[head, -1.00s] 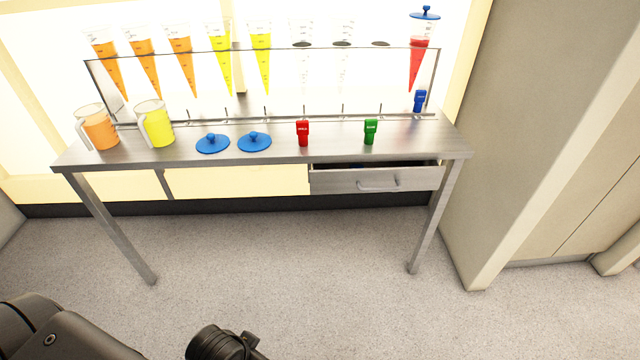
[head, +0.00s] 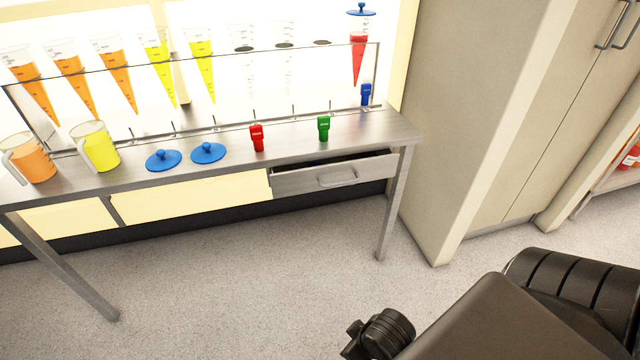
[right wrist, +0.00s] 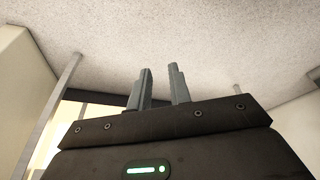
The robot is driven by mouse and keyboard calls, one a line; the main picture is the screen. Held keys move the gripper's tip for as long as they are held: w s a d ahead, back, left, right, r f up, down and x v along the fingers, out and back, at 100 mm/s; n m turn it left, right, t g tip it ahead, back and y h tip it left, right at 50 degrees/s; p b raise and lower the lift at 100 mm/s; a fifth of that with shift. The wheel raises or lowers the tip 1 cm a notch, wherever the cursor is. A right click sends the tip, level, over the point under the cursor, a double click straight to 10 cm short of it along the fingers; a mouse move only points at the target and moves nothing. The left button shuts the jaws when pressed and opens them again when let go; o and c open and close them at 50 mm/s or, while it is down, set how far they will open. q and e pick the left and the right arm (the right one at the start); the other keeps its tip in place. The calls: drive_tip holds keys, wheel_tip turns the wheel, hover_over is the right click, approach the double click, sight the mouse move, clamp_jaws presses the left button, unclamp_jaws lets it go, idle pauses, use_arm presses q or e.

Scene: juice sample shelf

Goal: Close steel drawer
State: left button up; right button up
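The steel drawer (head: 335,178) sits under the right end of the steel table (head: 222,170) in the head view. It is pulled partly out, with a dark gap along its top edge and a bar handle (head: 338,178) on its front. My right arm comes in at the lower right of the head view, well apart from the drawer; its gripper is not seen there. In the right wrist view my right gripper (right wrist: 161,84) has its two fingers apart, with nothing between them. My left gripper is not in view.
Red (head: 257,138) and green (head: 323,128) tags, blue lids (head: 208,152) and jugs (head: 95,147) stand on the table. A rack (head: 378,75) holds several cones. A beige cabinet (head: 470,120) stands right of the table. The floor (head: 230,270) in front is clear.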

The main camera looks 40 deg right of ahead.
drive_tip(key=w+d+f+n+t+b, duration=0.25)
drive_tip(key=w+d+n+t, duration=0.2)
drive_tip(key=w+d, duration=0.5)
drive_tip(key=n+t+y+b, duration=0.3)
drive_tip(key=n+t+y, duration=0.6)
drive_tip(key=n, duration=0.9)
approach(340, 184)
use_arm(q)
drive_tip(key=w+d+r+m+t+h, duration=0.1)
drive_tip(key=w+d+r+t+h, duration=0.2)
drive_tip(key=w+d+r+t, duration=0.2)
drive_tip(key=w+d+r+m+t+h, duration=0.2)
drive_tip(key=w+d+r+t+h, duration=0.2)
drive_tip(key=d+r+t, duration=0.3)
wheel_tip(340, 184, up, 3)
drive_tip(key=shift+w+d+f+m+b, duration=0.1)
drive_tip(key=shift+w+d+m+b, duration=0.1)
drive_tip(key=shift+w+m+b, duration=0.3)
use_arm(e)
drive_tip(key=shift+h, duration=0.3)
drive_tip(key=x, duration=1)
drive_tip(key=shift+w+d, duration=0.1)
drive_tip(key=shift+w, duration=0.05)
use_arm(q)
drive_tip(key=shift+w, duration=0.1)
use_arm(e)
drive_tip(key=shift+t, duration=0.25)
clamp_jaws()
